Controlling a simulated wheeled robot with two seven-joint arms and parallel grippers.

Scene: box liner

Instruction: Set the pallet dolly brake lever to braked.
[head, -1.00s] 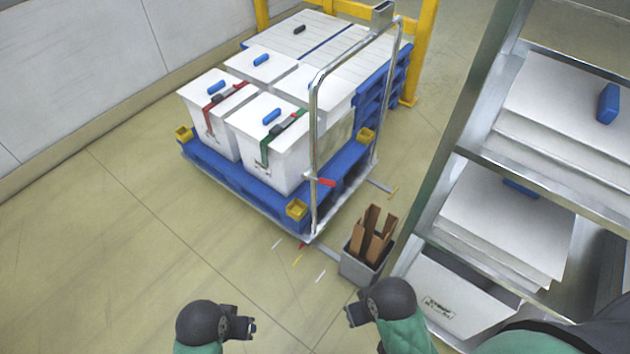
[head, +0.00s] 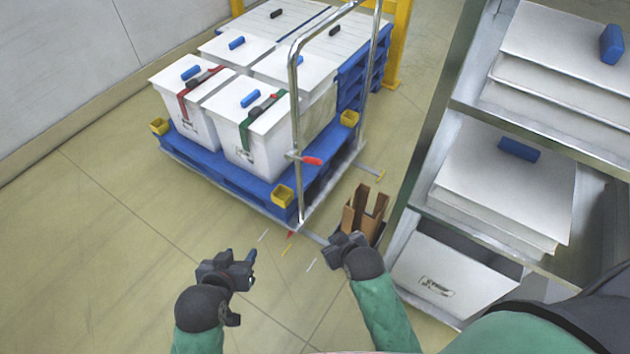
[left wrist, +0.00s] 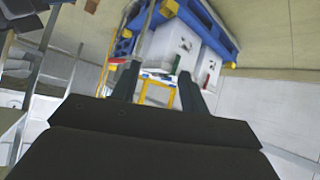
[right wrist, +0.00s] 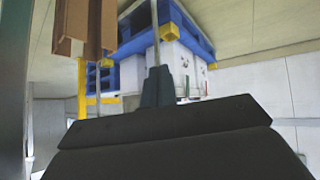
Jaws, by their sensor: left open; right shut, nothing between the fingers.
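The pallet dolly (head: 228,186) stands ahead, its metal push frame (head: 296,110) upright at its near right side. A lever with a red grip (head: 312,161) sticks out to the right from the frame's near post. My left gripper (head: 252,262) is open and empty, low in front of the dolly's near corner. The left wrist view shows its two fingers (left wrist: 158,88) apart. My right gripper (head: 333,240) is shut and empty, below the red lever and apart from it. In the right wrist view its fingers (right wrist: 158,88) are together.
Lidded white boxes (head: 262,115) with straps sit on the blue pallet. A bin with brown boards (head: 365,212) stands just beyond my right gripper. A metal shelf (head: 440,150) with white boxes stands at the right. Floor to the left is open.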

